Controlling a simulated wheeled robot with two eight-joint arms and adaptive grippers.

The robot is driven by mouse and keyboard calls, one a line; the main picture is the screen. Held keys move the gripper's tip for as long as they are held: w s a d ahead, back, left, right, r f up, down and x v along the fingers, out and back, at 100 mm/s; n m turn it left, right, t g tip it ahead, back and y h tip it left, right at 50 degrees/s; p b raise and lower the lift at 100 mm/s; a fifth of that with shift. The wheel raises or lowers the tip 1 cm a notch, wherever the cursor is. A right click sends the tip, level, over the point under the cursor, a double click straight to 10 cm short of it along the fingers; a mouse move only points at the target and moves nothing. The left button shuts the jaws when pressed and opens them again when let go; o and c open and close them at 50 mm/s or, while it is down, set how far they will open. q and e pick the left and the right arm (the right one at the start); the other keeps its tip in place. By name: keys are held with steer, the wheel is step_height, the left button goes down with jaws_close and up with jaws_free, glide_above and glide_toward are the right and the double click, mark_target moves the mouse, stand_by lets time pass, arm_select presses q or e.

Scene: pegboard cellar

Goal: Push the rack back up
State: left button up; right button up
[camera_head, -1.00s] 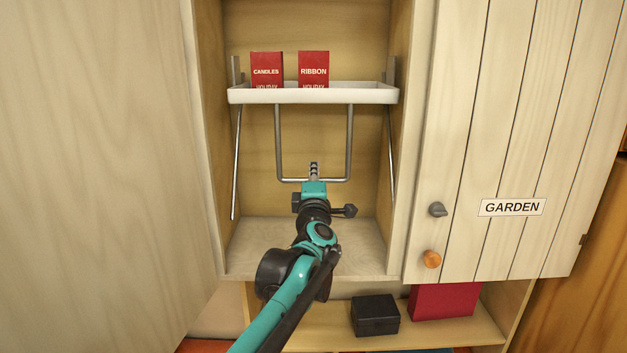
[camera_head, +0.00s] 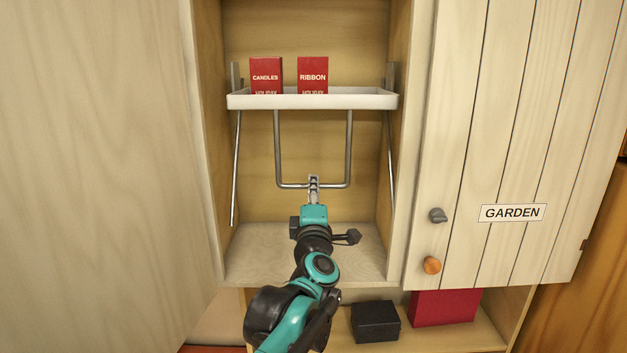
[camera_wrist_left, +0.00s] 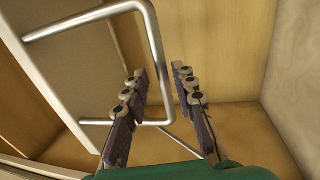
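The rack is a white tray (camera_head: 345,102) hanging in the open cupboard, with a grey U-shaped metal handle (camera_head: 278,150) below it. My left gripper (camera_head: 313,182) is at the middle of the handle's bottom bar, under the tray. In the left wrist view the two fingers (camera_wrist_left: 160,76) stand apart, and the handle's bar (camera_wrist_left: 152,35) runs through the gap between them without being clamped. A red CANDLES box (camera_head: 266,76) and a red RIBBON box (camera_head: 312,75) stand upright on the tray. My right gripper is in neither view.
Metal side arms (camera_head: 236,165) flank the rack. The cupboard floor (camera_head: 260,255) below is bare. A door labelled GARDEN (camera_head: 512,212) is at the right, and a pale panel (camera_head: 100,170) fills the left. A black box (camera_head: 376,321) and a red box (camera_head: 445,307) sit on the lower shelf.

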arm_select(q)
steer(key=s, duration=0.2)
steer(key=s+f, duration=0.1)
steer(key=s, duration=0.2)
steer(key=shift+s, duration=0.2)
steer(key=s+a+f+m+g+h+b, duration=0.1)
steer(key=s+f+m+g+h+b, duration=0.2)
steer(key=f+b, duration=0.6)
steer(key=s+a+f+m+g+h+b, duration=0.1)
steer(key=s+f+m+b, duration=0.4)
steer(key=f, duration=0.8)
steer(key=s+a+f+m+g+h+b, duration=0.1)
steer(key=s+a+f+m+b, duration=0.1)
steer(key=f+m+b, duration=0.6)
steer(key=s+a+f+g+y+b, duration=0.1)
steer(key=s+a+f+b, duration=0.3)
steer(key=f, duration=0.9)
steer(key=s+a+f+m+g+y+b, duration=0.1)
steer(key=s+a+f+g+b, duration=0.3)
steer(key=s+f, duration=0.4)
steer(key=s+a+f+m+g+y+b, duration=0.1)
steer(key=s+a+f+g+y+b, duration=0.2)
steer(key=f, duration=1.6)
steer(key=s+a+b, duration=0.3)
